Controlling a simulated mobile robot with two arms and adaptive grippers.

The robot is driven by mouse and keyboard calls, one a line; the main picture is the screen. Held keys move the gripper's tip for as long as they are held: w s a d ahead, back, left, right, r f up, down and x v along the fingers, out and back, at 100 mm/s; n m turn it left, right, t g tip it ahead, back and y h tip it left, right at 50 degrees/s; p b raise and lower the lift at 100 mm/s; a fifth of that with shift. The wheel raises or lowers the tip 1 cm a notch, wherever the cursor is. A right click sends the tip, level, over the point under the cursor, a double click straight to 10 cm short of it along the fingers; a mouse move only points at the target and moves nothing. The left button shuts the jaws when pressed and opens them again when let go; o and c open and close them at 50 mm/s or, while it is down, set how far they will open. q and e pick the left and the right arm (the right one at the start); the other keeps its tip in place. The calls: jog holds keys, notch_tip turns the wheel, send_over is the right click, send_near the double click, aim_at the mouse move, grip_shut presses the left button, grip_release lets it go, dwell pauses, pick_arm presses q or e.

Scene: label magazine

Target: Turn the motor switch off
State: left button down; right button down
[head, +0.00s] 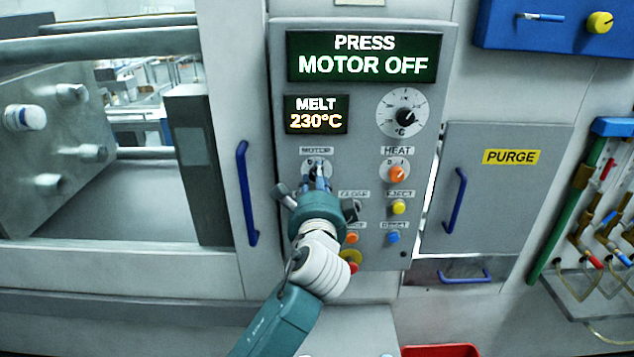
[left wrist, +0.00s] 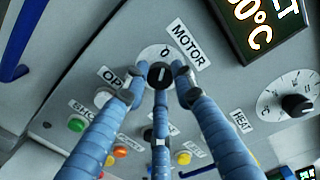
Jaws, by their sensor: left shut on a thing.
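The motor switch (left wrist: 160,72) is a black knob on a white round dial under the MOTOR label, with a 0 mark above it in the left wrist view. In the head view, its dial (head: 316,166) sits on the grey control panel (head: 362,150), partly hidden by my fingers. My left gripper (head: 319,180) reaches up to it, its blue fingers shut around the knob. In the left wrist view, the fingers (left wrist: 160,82) flank the knob from both sides and below. The panel display (head: 363,56) reads PRESS MOTOR OFF. My right gripper is not in view.
An orange heat knob (head: 398,174), a yellow eject button (head: 398,207) and a blue reset button (head: 393,238) sit to the right. A blue door handle (head: 247,194) stands left of the panel. A round temperature dial (head: 402,112) is above.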

pick_arm(q)
jog(key=shift+a+r, duration=0.1)
dwell(0.4)
jog(key=c, duration=1.4)
grip_release()
jog(key=s, duration=1.2)
jog(key=shift+r, duration=0.1)
